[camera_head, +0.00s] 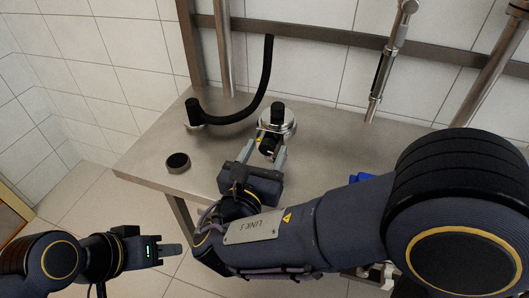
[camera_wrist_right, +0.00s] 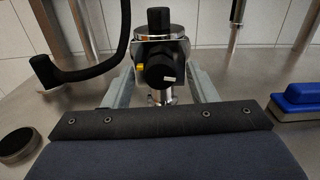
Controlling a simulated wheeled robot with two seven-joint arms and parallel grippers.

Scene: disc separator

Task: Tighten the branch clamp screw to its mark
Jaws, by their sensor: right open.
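A steel fitting (camera_head: 284,127) with a black cap stands on the steel table; it also shows in the right wrist view (camera_wrist_right: 176,48). On its near side is a black screw knob (camera_wrist_right: 157,73) with a yellow mark on its left and a pale mark low on its face. The knob also shows in the head view (camera_head: 268,146). My right gripper (camera_head: 263,153) is open, its two fingers (camera_wrist_right: 160,88) on either side of the knob, with gaps visible in the wrist view. My left gripper (camera_head: 171,250) is off the table at lower left; its jaw opening is unclear.
A black hose (camera_head: 266,75) curves from a black elbow (camera_head: 194,111) left of the fitting. A black round puck (camera_head: 177,162) lies at the table's left. A blue-handled object (camera_wrist_right: 300,98) lies right. Steel pipes stand behind.

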